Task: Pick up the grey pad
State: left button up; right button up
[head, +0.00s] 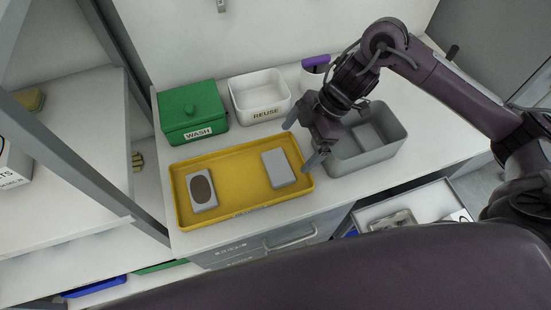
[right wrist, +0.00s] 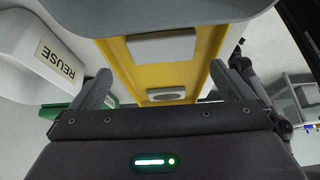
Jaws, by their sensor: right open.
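A plain grey pad (head: 278,168) lies flat in the right part of the yellow tray (head: 232,213). A second grey pad with a dark oval patch (head: 201,190) lies in the left part of the tray. My right gripper (head: 303,142) is open and empty, above and beside the tray's right end, near the plain pad and apart from it. In the right wrist view the plain pad (right wrist: 162,47) and the oval-marked pad (right wrist: 167,97) show beyond the open fingers. My left gripper is not in view.
A grey bin (head: 372,157) stands right of the tray, partly behind my right gripper. A white REUSE box (head: 262,94) and a green lidded WASH box (head: 190,110) stand behind it. A purple-topped item (head: 315,64) is behind my arm. An open drawer (head: 400,210) is at the lower right.

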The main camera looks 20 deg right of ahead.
aim_at(279, 166)
jog(key=x, duration=0.3)
jog(key=shift+s+a, duration=0.2)
jog(key=shift+s, duration=0.05)
jog(key=p+x, duration=0.1)
jog(key=x, duration=0.2)
jog(key=shift+a+f, duration=0.15)
jog(key=shift+f, duration=0.1)
jog(key=shift+a+f, duration=0.1)
jog(key=shift+f, duration=0.15)
jog(key=c, duration=0.7)
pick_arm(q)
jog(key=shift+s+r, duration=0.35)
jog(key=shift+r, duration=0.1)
